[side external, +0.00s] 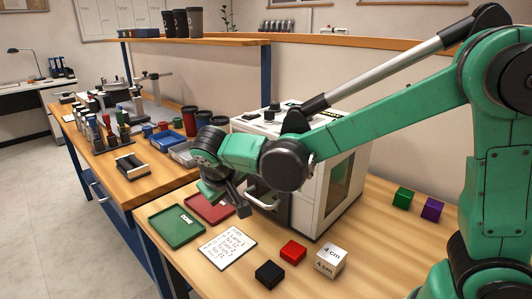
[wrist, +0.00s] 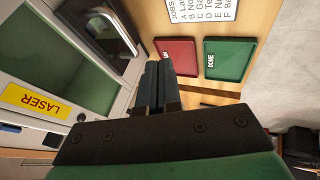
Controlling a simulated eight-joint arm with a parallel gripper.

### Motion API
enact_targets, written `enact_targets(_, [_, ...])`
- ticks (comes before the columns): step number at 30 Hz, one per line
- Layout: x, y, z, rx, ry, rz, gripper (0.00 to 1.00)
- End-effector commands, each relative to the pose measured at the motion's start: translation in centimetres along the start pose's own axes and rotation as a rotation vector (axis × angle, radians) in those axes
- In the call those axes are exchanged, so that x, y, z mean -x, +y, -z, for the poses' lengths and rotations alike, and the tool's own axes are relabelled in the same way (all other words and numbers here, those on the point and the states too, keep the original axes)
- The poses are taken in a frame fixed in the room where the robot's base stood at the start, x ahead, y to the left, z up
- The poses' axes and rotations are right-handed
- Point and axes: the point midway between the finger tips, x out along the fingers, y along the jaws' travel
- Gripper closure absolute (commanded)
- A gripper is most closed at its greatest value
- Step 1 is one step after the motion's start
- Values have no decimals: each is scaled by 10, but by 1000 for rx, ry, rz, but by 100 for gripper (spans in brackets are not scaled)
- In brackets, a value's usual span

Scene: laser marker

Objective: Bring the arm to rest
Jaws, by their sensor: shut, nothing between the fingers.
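My gripper (side external: 243,208) is at the end of the green arm, in front of the white laser machine and above the red tray. Its fingers are shut and empty, pointing down. In the wrist view the closed dark fingers (wrist: 158,68) stand between the laser machine's front (wrist: 65,60) on the left and the red tray (wrist: 178,58) on the right. The arm stretches from the right of the side view, over the laser machine (side external: 330,190), to the left.
A green "DONE" tray (side external: 176,228), a job list (side external: 227,246), a black cube (side external: 269,273), a red cube (side external: 292,252) and a white "4 cm" cube (side external: 330,263) lie in front. Green (side external: 403,198) and purple (side external: 432,209) cubes lie right. The machine's door handle (side external: 262,200) is close to my gripper.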

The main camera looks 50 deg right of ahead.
Motion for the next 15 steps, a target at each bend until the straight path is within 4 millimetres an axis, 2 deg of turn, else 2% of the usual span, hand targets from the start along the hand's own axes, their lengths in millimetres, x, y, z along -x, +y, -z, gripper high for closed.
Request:
enact_targets(3, [25, -1, 0, 3, 1, 1, 100])
enact_targets(6, [39, -1, 0, 3, 1, 1, 100])
enact_targets(11, [50, 1, -1, 1, -1, 8, 100])
enact_targets(15, [50, 18, -13, 5, -5, 74, 100])
